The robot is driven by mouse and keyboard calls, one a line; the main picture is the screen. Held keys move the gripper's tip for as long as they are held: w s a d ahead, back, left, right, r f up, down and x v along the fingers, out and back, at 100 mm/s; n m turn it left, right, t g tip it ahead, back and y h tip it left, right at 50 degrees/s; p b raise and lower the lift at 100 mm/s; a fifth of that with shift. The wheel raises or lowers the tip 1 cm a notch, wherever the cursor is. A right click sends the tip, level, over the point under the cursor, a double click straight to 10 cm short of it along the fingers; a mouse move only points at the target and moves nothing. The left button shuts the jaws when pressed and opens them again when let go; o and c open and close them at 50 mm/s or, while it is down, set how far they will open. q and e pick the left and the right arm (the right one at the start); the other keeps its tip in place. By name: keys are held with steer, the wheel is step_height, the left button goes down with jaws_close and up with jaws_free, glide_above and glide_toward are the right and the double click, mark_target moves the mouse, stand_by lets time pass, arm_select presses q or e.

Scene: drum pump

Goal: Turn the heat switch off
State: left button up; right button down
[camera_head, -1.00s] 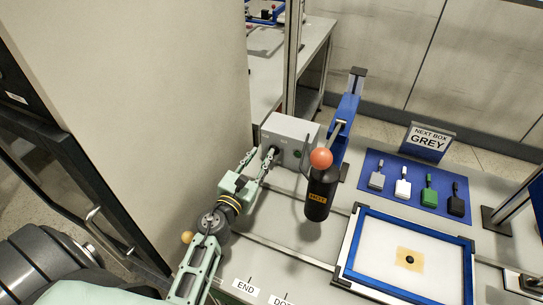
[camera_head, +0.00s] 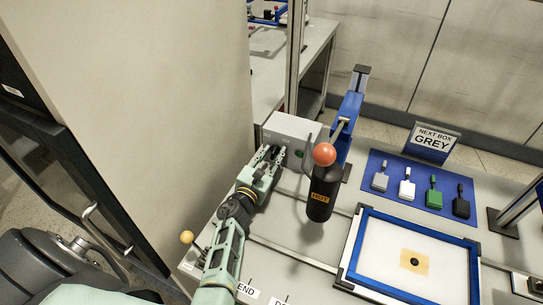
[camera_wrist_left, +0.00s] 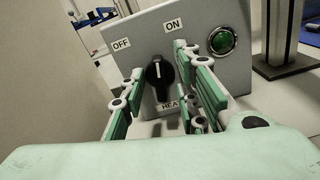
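The heat switch is a black rotary knob (camera_wrist_left: 159,74) on the front of a grey control box (camera_head: 291,128). In the left wrist view the box carries an OFF label (camera_wrist_left: 122,43) at upper left, an ON label (camera_wrist_left: 173,25) at upper right and a partly hidden label below. The knob's white mark points about straight up, slightly left. My left gripper (camera_head: 271,154) is open, its fingers on either side of the knob; the fingers also show in the left wrist view (camera_wrist_left: 160,92). I cannot tell whether they touch it. My right gripper is not in view.
A green lamp (camera_wrist_left: 222,41) sits right of the knob. A black HOT tool with a red ball (camera_head: 323,154) stands close to the right of my left gripper. A blue-framed tray (camera_head: 352,240) and a blue mat with several tags (camera_head: 408,165) lie farther right.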

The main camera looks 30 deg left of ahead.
arm_select(q)
jaws_close()
stand_by(0.5)
steer(key=shift+a+n+b, duration=0.1)
steer(key=shift+n+b, duration=0.25)
steer(key=shift+n, duration=0.65)
steer(key=n, duration=0.3)
steer(key=shift+n+b, duration=0.3)
steer(key=shift+b, duration=0.05)
steer(key=n, duration=0.5)
steer(key=shift+a+n+b, duration=0.15)
steer(key=shift+n+b, duration=0.15)
steer(key=shift+b, duration=0.1)
jaws_free()
